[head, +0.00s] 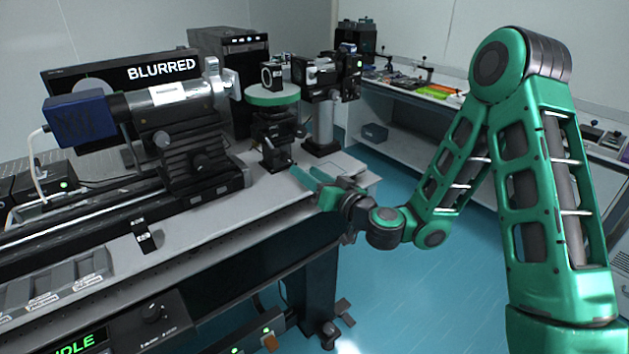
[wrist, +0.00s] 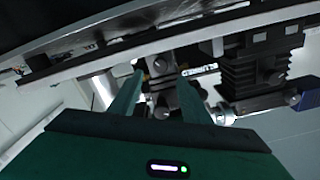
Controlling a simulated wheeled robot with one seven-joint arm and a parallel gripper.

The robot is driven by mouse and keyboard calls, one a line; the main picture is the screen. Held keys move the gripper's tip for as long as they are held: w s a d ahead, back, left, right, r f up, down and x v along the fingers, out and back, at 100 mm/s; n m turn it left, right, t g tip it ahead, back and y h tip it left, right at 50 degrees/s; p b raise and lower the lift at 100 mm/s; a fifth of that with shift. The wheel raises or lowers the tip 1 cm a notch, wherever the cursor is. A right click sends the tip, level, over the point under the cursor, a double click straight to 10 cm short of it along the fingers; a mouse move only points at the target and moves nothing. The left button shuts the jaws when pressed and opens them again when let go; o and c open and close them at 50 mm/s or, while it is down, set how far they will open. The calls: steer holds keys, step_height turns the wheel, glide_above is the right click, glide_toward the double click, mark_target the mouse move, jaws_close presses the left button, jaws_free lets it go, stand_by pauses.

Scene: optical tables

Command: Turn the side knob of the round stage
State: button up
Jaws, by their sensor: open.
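The round stage (head: 272,96) has a green rim and stands on a dark mount near the table's right end in the head view. Small dark parts stick out at the side of its mount; I cannot clearly tell the side knob there. My gripper (head: 304,171) is open at the table's right edge, low and just right of the stage's foot. In the wrist view my gripper (wrist: 159,78) has its two green fingers on either side of a dark mount with small round metal parts (wrist: 160,67). I cannot tell whether the fingers touch it.
A blue-ended camera and lens barrel (head: 150,108) lie left of the stage. A dark post-mounted device (head: 322,90) stands close behind it to the right. A screen (head: 160,68) reads "BLURRED". The blue floor (head: 440,290) right of the table is clear.

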mark_target(288, 160)
steer(key=shift+s+d+f, duration=0.15)
steer(key=shift+s+d, duration=0.3)
steer(key=shift+s, duration=0.1)
steer(key=shift+s+d, duration=0.3)
steer(key=shift+s, duration=0.25)
steer(key=n, duration=0.4)
steer(key=shift+w+a+n, duration=0.1)
steer(key=shift+w+n, duration=0.05)
steer(key=shift+n, duration=0.25)
steer(key=shift+x, duration=5.25)
steer(key=shift+a, duration=0.1)
steer(key=c, duration=1)
